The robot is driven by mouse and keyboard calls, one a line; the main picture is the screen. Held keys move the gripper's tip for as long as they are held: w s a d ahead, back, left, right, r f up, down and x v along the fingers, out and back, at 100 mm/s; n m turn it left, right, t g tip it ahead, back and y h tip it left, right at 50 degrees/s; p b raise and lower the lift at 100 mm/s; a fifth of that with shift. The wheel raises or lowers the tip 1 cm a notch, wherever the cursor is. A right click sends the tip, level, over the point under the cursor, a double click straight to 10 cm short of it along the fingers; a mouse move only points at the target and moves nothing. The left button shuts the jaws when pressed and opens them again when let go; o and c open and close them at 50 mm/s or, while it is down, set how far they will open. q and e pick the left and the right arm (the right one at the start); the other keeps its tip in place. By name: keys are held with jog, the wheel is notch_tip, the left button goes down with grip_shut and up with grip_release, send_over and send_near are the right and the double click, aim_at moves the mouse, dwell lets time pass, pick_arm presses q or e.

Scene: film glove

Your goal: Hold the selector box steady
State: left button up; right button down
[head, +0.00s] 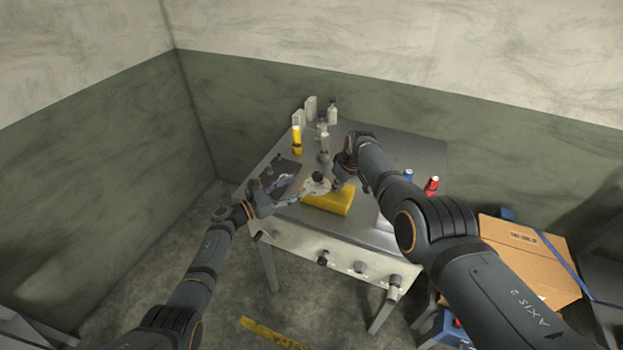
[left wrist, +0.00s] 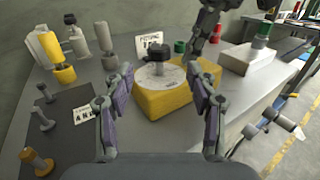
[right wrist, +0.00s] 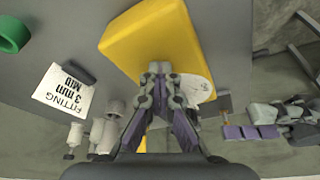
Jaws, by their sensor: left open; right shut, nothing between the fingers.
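Contact there is unclear.
The grey table (head: 390,152) holds a dark mat (left wrist: 60,125) with small pegs at left and several bottles at the back. A white block (left wrist: 248,60) is right of the box.

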aim_at(314, 179)
pick_arm(q)
jog(key=x, duration=0.7)
jog(key=shift+w+d, duration=0.1)
jog(key=shift+d, duration=0.05)
jog(key=c, duration=1.1)
jog(key=shift+d+f, duration=0.1)
jog(key=shift+c, duration=0.3)
